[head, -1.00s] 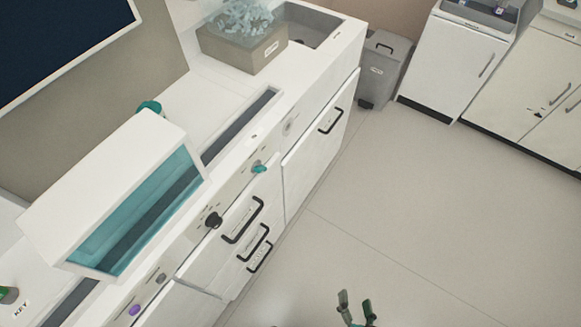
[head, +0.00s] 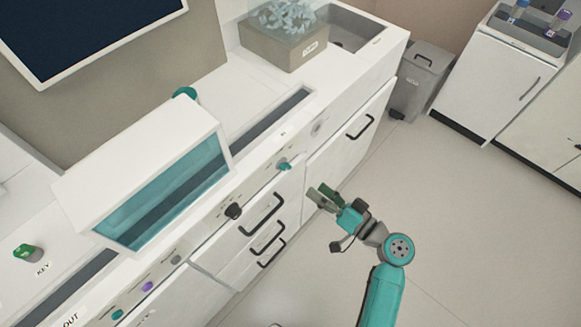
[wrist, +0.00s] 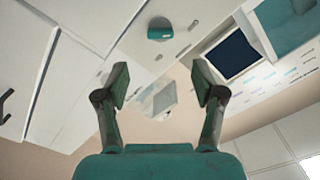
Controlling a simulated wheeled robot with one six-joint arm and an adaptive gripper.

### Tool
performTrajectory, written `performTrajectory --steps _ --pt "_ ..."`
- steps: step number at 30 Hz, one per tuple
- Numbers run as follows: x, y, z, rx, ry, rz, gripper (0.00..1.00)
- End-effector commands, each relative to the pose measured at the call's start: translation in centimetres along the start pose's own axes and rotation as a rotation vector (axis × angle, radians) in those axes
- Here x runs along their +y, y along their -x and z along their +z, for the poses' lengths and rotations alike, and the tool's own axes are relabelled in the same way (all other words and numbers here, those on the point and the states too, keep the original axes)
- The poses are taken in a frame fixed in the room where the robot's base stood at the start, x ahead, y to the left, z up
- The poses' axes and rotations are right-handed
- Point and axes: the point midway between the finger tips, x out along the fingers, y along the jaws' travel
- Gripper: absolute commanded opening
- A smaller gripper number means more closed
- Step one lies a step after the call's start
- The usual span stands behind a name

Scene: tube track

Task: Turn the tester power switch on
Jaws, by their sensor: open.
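The white bench front (head: 256,192) carries several controls. A teal knob or switch (head: 284,164) sits near a small label on it, and a black knob (head: 233,210) sits to its lower left. I cannot read which control is the tester power switch. My gripper (head: 321,194) is open and empty, in front of the bench and to the lower right of the teal control, apart from it. In the wrist view, a teal part (wrist: 172,29) on a white panel shows above and beyond the spread fingers (wrist: 162,82). No object is between the fingertips.
A white box with a teal window (head: 165,195) stands on the bench. Black handles (head: 262,214) stick out below the controls. Purple, teal and grey buttons (head: 147,287) line the lower left front. A grey bin (head: 418,82) stands at the bench's far end. The floor at right is clear.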

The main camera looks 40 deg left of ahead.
Motion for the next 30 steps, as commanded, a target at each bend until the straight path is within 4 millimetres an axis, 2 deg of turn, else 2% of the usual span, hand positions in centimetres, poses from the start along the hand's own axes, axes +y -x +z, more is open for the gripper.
performTrajectory --steps 5,12,18,24,30 --pt "-0.1 -1.9 0.0 -0.003 0.000 -0.007 0.69" --pt "-0.1 -6.1 -0.1 -0.002 0.001 -0.006 0.69" --pt "-0.1 -9.0 -0.1 -0.001 0.001 -0.004 0.69" --pt "0.0 -10.4 0.0 0.000 0.000 -0.002 0.69" --pt "0.0 -10.7 -0.1 0.001 0.000 -0.001 0.69"
